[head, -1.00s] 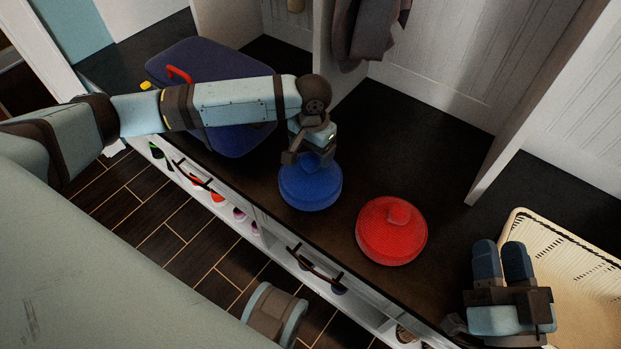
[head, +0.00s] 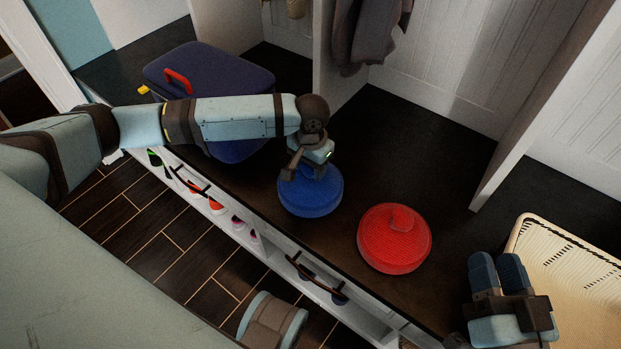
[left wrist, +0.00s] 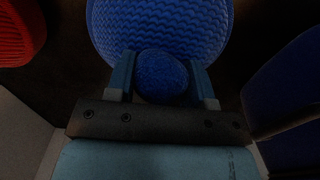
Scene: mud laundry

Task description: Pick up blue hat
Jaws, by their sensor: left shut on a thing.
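The blue hat (head: 310,197) rests on the dark bench top in the middle of the head view. My left gripper (head: 306,172) is over its top and partly hides it. In the left wrist view, the hat (left wrist: 160,25) fills the upper middle, and its round top knob (left wrist: 162,77) sits between the two fingers of the left gripper (left wrist: 163,80), which is shut on it. My right gripper (head: 497,272) is at the lower right of the head view, by the wicker basket, apart from the hat. Its two fingers lie side by side; how far apart they are is unclear.
A red hat (head: 394,239) lies on the bench (head: 420,140) right of the blue one. A dark blue case (head: 225,70) with a red handle stands at the left, behind my left arm. A wicker basket (head: 531,240) is at the right. Wall dividers stand behind.

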